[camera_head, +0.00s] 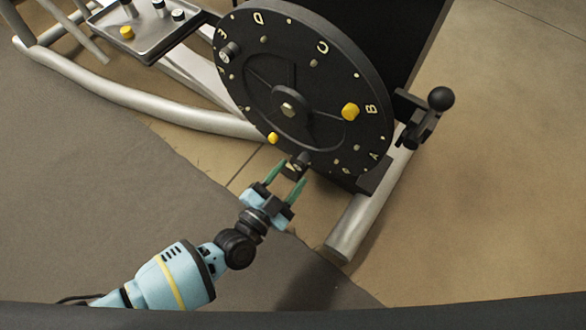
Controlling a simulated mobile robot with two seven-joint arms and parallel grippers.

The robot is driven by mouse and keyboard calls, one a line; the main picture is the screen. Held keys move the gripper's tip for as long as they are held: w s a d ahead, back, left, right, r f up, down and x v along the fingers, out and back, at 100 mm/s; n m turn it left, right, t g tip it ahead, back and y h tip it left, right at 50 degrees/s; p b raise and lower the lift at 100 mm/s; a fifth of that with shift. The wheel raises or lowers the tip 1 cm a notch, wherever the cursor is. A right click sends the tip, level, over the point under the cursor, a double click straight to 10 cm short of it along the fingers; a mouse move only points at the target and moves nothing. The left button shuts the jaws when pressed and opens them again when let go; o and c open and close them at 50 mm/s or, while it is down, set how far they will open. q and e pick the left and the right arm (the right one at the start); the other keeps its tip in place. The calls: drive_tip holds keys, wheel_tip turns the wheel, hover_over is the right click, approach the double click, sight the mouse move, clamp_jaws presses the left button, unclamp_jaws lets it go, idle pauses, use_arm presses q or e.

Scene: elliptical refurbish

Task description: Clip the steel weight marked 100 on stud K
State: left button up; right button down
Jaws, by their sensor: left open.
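A large black disc (300,75) with pale letters stands tilted on the machine; D, C, B and A are readable. My left gripper (288,174) is open below the disc's lower rim, its green fingers pointing up at it. A small dark piece with a pale mark (298,161) sits at the rim, just beyond and between the fingertips; I cannot tell whether it is the steel weight marked 100, or whether the fingers touch it. The letter K is not readable. My right gripper is not in view.
Yellow pieces sit on the disc near B (350,112) and lower left (272,138). A grey-and-black piece (229,52) is at its upper left. A metal tray (158,47) holds several small weights. A black ball-ended lever (440,99) stands right. Silver frame tubes (150,105) flank the disc.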

use_arm(q)
drive_tip(key=p+v, duration=0.2)
drive_tip(key=v, duration=0.3)
drive_tip(key=shift+s+a, duration=0.2)
drive_tip(key=shift+s, duration=0.1)
drive_tip(key=shift+r, duration=0.15)
